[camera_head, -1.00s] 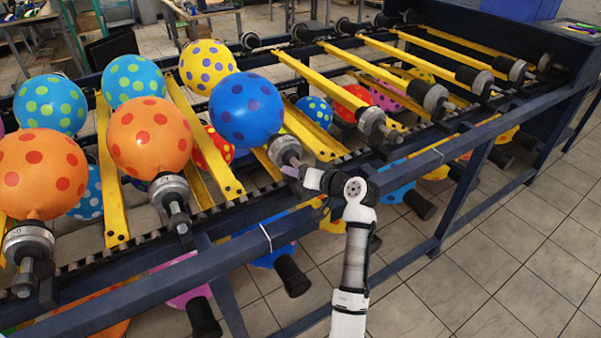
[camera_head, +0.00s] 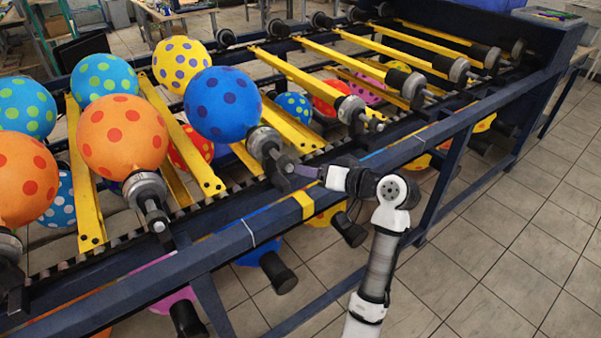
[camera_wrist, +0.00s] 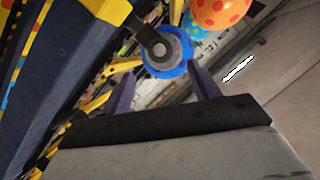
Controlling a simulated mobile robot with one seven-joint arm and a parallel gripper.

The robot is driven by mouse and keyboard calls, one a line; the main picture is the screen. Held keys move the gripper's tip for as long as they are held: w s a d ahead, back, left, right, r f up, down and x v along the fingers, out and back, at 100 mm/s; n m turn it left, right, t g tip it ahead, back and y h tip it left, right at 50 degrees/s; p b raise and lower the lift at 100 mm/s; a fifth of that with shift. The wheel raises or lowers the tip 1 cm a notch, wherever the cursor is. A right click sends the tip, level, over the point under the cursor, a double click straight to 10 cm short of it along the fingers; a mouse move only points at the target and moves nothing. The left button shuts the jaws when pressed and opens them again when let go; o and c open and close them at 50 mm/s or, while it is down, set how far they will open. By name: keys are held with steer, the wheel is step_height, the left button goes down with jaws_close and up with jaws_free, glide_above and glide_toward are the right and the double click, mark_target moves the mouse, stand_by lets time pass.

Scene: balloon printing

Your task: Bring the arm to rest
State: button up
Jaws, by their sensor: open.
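My gripper (camera_head: 304,172) is at the end of my white arm, over the front rail of the machine. In the wrist view its two purple fingers (camera_wrist: 165,88) stand apart with nothing held between them. The blue balloon with dark dots (camera_head: 223,105) sits on its grey and black holder (camera_head: 265,143), just left of my gripper. In the wrist view a grey round holder (camera_wrist: 160,48) with blue behind it shows beyond the fingertips, apart from them. My forearm reaches down to the bottom of the head view.
An orange balloon (camera_head: 123,137), a yellow balloon (camera_head: 182,65) and other dotted balloons sit on holders to the left. Bare holders (camera_head: 352,108) and yellow bars (camera_head: 305,70) lie to the right. The dark blue front rail (camera_head: 240,240) runs beneath my gripper. Tiled floor (camera_head: 500,240) at right is clear.

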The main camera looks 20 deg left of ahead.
steer(key=shift+s+d+r, duration=0.25)
steer(key=shift+s+d, duration=0.05)
steer(key=shift+d, duration=0.3)
